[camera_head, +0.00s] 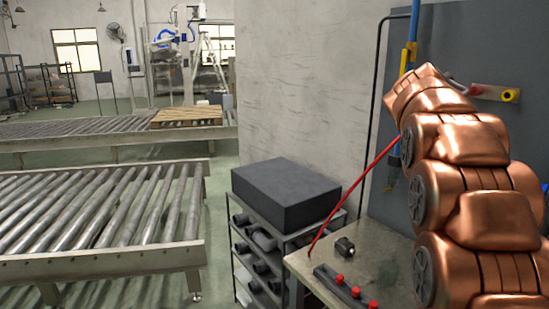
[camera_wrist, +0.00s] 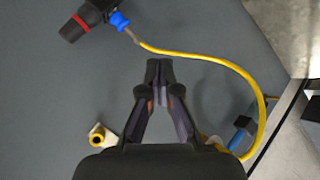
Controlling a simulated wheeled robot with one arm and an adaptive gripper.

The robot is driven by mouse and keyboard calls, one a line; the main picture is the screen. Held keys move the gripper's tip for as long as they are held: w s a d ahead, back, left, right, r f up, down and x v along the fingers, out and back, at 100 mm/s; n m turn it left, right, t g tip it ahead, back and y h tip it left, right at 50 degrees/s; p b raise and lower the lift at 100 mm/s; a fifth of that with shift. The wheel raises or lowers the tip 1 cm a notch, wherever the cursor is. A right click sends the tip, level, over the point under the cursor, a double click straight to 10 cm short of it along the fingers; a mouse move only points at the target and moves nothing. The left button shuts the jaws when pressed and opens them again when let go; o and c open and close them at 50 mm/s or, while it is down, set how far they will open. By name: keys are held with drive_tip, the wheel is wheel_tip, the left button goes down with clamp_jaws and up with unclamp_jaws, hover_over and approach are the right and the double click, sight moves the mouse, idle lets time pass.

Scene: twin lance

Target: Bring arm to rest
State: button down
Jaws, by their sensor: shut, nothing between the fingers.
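My copper-coloured arm (camera_head: 455,180) rises at the right of the head view, bent over the workbench, in front of the dark panel. The head view does not clearly show my gripper. In the wrist view my gripper (camera_wrist: 159,66) has its dark fingertips together, with nothing seen between them. It points at a plain grey surface (camera_wrist: 60,100). The tips appear close to a yellow cable (camera_wrist: 215,60) in the picture; I cannot tell the gap in depth.
A blue and yellow upright tool (camera_head: 410,60) and a red and yellow fitting (camera_head: 495,92) are at the panel (camera_head: 440,40). A thin red rod (camera_head: 350,195) slants to the workbench (camera_head: 310,266). A shelf with a dark box (camera_head: 285,190) and roller conveyors (camera_head: 100,215) stand left.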

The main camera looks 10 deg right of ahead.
drive_tip(key=s+a+f+n+y, duration=0.2)
drive_tip(key=s+a+f+y, duration=0.15)
drive_tip(key=a+f, duration=0.7)
drive_tip(key=s+a+f+n+y, duration=0.1)
drive_tip(key=s+a+f+y, duration=0.1)
drive_tip(key=s+a+f, duration=0.4)
drive_tip(key=s+a+f+n+g+y, duration=0.1)
drive_tip(key=s+a+f, duration=0.4)
drive_tip(key=s+a, duration=0.6)
drive_tip(key=s+a+f+n+g+y, duration=0.1)
drive_tip(key=s+a+f+y, duration=0.3)
drive_tip(key=s+a, duration=0.5)
wheel_tip(320, 180, down, 3)
drive_tip(key=shift+s+a+r+n, duration=0.2)
drive_tip(key=shift+a+n, duration=0.1)
drive_tip(key=shift+a, duration=0.65)
